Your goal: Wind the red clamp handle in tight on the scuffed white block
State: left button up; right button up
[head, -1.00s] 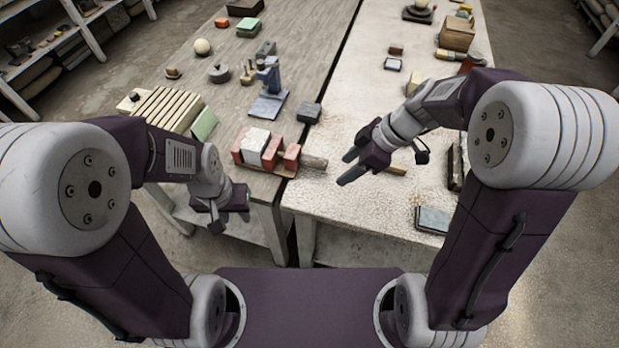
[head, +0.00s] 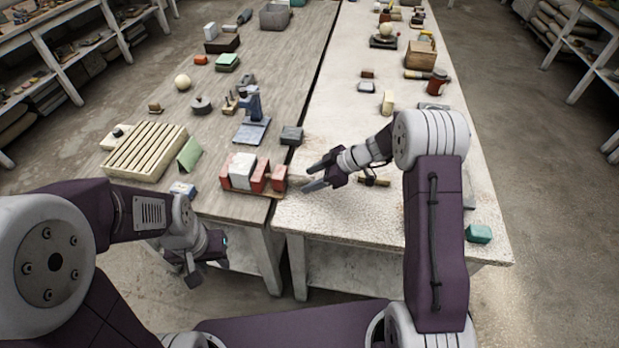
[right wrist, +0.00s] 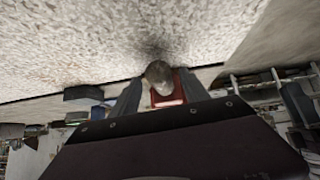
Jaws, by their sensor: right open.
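The clamp has red blocks (head: 258,177) on a wooden base at the front right corner of the grey wooden table. The scuffed white block (head: 241,168) sits between its red parts at the left. My right gripper (head: 309,176) is open just right of the clamp, fingers pointing at it. In the right wrist view, a rounded greyish handle end (right wrist: 158,72) shows between the open fingers (right wrist: 158,92), with a red clamp part (right wrist: 182,87) behind it. I cannot tell whether the fingers touch it. My left gripper (head: 212,258) hangs by the table's front edge; its fingers are unclear.
A slatted rack (head: 145,150) and green wedge (head: 190,153) stand left of the clamp. A blue-grey stand (head: 252,125) and dark grey block (head: 291,135) are behind it.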

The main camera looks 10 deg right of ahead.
jog(key=shift+w+a+f, duration=0.1)
jog(key=shift+a+f, duration=0.15)
jog(key=shift+f, duration=0.05)
jog(key=shift+a, duration=0.1)
grip_shut()
jog(key=shift+m+g, duration=0.3)
jog(key=shift+g, duration=0.2)
jog(key=shift+w+f+m+g+y, duration=0.2)
jog(key=shift+m+g+y, duration=0.25)
jog(key=shift+g, duration=0.45)
jog(key=shift+w+m+g+y+b, duration=0.1)
jog(key=shift+m+g+y+b, duration=0.35)
jog(key=shift+m+g+b, duration=0.4)
